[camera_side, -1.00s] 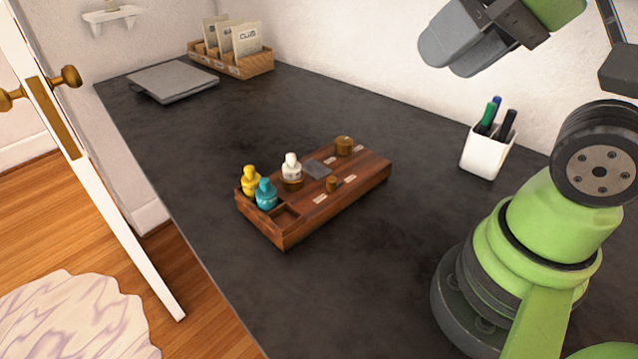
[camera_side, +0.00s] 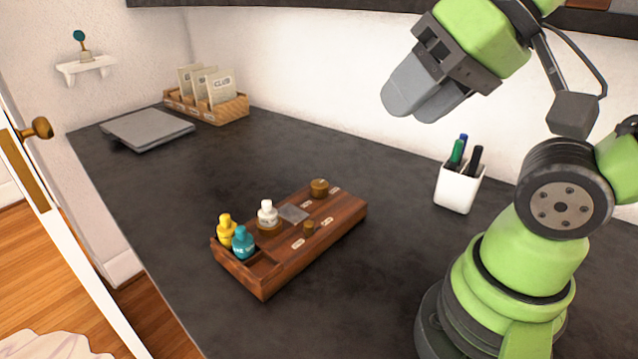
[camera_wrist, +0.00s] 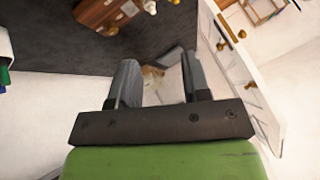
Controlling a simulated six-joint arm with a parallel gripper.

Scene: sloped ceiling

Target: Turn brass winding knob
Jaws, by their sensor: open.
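A wooden box (camera_side: 300,262) sits on the dark desk. A larger round brass-brown knob (camera_side: 319,187) stands on its far right end, and a smaller brass-brown knob (camera_side: 308,228) nearer its front edge. I cannot tell which one is the winding knob. My gripper (camera_side: 412,108) is open and empty, high above the desk, right of the box and well apart from both knobs. In the wrist view, part of the box (camera_wrist: 100,12) shows at the top left, outside the fingers (camera_wrist: 158,70).
Yellow (camera_side: 226,232), teal (camera_side: 243,244) and white (camera_side: 267,214) bottles stand on the box. A white pen cup (camera_side: 458,188) stands near the wall, a grey closed laptop-like slab (camera_side: 148,130) and a card rack (camera_side: 215,110) at the far end. A door with a brass knob (camera_side: 40,128) is at left.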

